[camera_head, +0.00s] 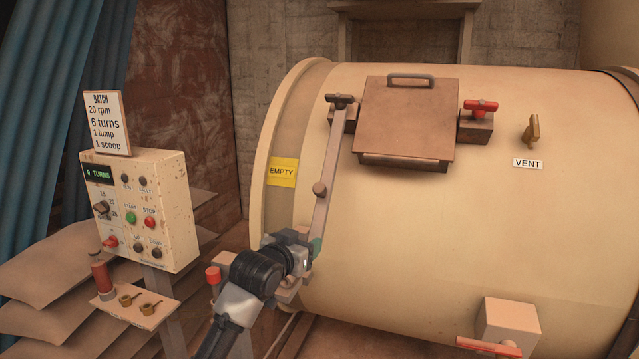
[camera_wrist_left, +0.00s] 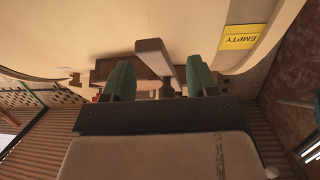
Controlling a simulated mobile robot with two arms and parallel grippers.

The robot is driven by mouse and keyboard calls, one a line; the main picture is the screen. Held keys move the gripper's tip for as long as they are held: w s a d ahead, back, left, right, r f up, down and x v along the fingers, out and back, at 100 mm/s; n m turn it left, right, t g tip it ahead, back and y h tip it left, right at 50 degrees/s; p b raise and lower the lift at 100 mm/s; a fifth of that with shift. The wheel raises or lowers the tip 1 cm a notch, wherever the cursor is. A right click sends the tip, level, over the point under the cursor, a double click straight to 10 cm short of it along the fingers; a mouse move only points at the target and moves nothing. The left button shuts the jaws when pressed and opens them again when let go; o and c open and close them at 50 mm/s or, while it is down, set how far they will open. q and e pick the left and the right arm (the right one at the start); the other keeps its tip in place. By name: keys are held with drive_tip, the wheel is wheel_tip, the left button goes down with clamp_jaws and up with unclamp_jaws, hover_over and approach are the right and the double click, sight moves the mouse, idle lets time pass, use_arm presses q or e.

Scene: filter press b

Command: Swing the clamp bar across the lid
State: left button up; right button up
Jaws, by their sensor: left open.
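The clamp bar (camera_head: 328,180) is a long pale bar hanging down the drum from a dark pivot knob (camera_head: 341,99) left of the lid. A small round knob (camera_head: 320,188) sits midway along it. The brown square lid (camera_head: 405,118) has a grey handle and lies over the drum's hatch, with the bar clear of it. My left gripper (camera_head: 309,248) is at the bar's lower end. In the left wrist view its green fingers (camera_wrist_left: 160,78) are apart, with the bar (camera_wrist_left: 154,58) showing between them. I cannot tell whether they touch it. My right gripper is not in view.
The large cream drum (camera_head: 420,230) fills the right side. A red-handled latch (camera_head: 479,107) sits right of the lid, with a brass vent valve (camera_head: 533,130) beyond it. A control box (camera_head: 140,215) and small shelf (camera_head: 135,306) stand at left. A yellow EMPTY tag (camera_head: 282,171) is on the drum.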

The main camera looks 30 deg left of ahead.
use_arm(q)
drive_tip(key=t, duration=0.2)
approach(317, 191)
drive_tip(key=w+p, duration=0.1)
drive_tip(key=w, duration=0.2)
drive_tip(key=w+p, duration=0.2)
drive_tip(key=w, duration=0.1)
drive_tip(key=w+a+p, duration=0.1)
drive_tip(key=w, duration=0.2)
drive_tip(key=shift+w+r, duration=0.2)
drive_tip(key=shift+w, duration=0.1)
drive_tip(key=shift+w+f+p, duration=0.15)
drive_tip(key=shift+w+p, duration=0.25)
drive_tip(key=shift+w, duration=0.25)
drive_tip(key=shift+c, duration=0.2)
clamp_jaws()
